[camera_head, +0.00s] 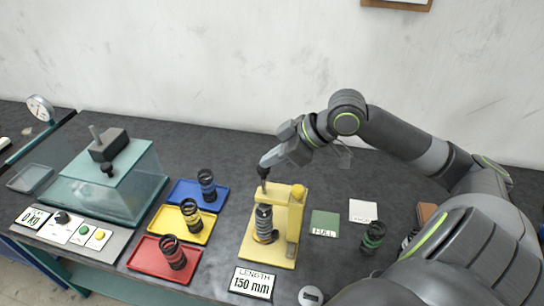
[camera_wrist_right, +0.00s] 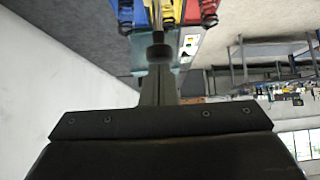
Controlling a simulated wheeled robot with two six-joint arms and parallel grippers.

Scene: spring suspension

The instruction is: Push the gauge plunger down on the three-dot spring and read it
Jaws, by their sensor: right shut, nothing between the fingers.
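The cream gauge stand (camera_head: 291,222) stands at the centre of the table in the head view. A dark coil spring (camera_head: 264,224) sits upright in it, under the thin plunger rod (camera_head: 264,187). Dots on the spring are too small to make out. My right gripper (camera_head: 264,170) is shut and points down at the plunger's top; contact cannot be told for sure. Its shut fingers (camera_wrist_right: 158,48) also show in the right wrist view, with nothing held. The length display (camera_head: 253,283) in front of the stand reads 150 mm. My left gripper is not in view.
Blue (camera_head: 180,195), yellow (camera_head: 163,224) and red (camera_head: 142,257) trays, each with a dark spring, lie left of the stand. A glass-sided press (camera_head: 100,185) stands further left. A green FULL card (camera_head: 324,224), a white card (camera_head: 363,210) and a green-banded spring (camera_head: 373,237) lie right.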

